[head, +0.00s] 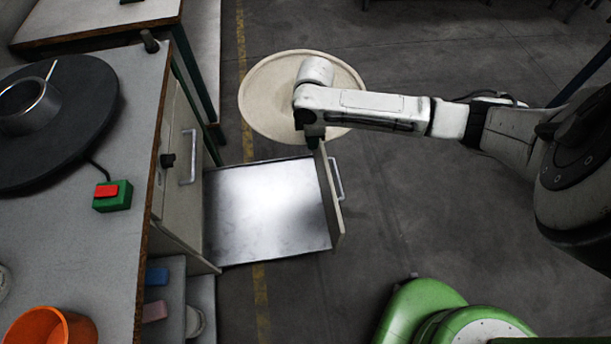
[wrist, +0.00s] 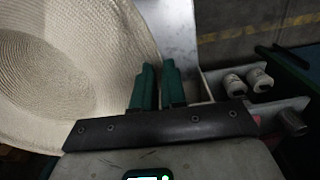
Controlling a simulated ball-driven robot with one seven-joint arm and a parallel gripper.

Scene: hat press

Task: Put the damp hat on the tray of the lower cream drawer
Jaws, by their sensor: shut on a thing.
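The pale woven hat (head: 268,98) hangs out past the far edge of the open lower cream drawer in the head view. In the wrist view its brim and oval middle fill the left side (wrist: 45,75). My gripper (head: 313,138) is shut on the near edge of the brim; its green fingers show in the wrist view (wrist: 159,88) with the brim edge between them. The drawer's shiny metal tray (head: 265,205) is bare. The drawer front (head: 328,195) stands at its right, just below my gripper. My arm covers part of the hat.
Left of the drawer is a bench (head: 60,235) with a dark round plate (head: 95,110), a red-and-green switch box (head: 112,195) and an orange cup (head: 50,328). A closed upper drawer (head: 182,165) has a metal handle. Floor to the right is largely free.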

